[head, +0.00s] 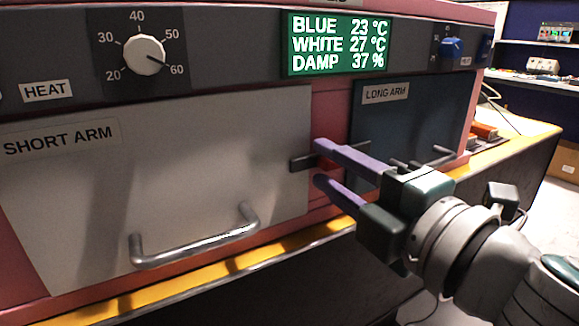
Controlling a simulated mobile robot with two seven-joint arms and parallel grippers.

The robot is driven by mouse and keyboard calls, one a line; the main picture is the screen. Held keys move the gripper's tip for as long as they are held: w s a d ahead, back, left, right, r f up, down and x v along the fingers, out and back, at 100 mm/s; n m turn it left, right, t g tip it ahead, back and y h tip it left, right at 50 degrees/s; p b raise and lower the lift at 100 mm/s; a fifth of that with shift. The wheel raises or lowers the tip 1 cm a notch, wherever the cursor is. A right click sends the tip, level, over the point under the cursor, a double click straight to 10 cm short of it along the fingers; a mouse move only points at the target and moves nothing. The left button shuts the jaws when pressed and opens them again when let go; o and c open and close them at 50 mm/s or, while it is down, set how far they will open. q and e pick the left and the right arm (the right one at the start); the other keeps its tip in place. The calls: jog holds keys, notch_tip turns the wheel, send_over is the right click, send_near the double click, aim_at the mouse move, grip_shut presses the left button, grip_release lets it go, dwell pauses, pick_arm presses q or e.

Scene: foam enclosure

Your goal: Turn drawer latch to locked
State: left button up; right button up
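The dark latch bar (302,162) sits on the right edge of the white drawer front labelled SHORT ARM (75,200). It lies about level, and its right part is hidden by my gripper. My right gripper (320,163) comes in from the lower right with its two purple fingers apart. One fingertip is above the latch's line and the other below it. I cannot tell whether they touch the latch. A blue drawer front labelled LONG ARM (425,115) is to the right, partly behind my gripper. My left gripper is out of view.
The white drawer has a metal bar handle (195,243) standing out low; the blue one has a handle (435,158) near my gripper. Above are a white dial (145,55), a green readout (338,46) and a blue knob (451,47). A yellow ledge (200,281) runs below.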

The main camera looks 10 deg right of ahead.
jog(key=shift+s+d+f, duration=0.1)
jog(key=shift+s+d, duration=0.1)
jog(key=shift+s, duration=0.3)
jog(key=b+v, duration=0.1)
jog(key=v, duration=0.7)
jog(key=shift+s+d+b, duration=0.15)
jog(key=shift+s+b, duration=0.15)
jog(key=shift+s, duration=0.1)
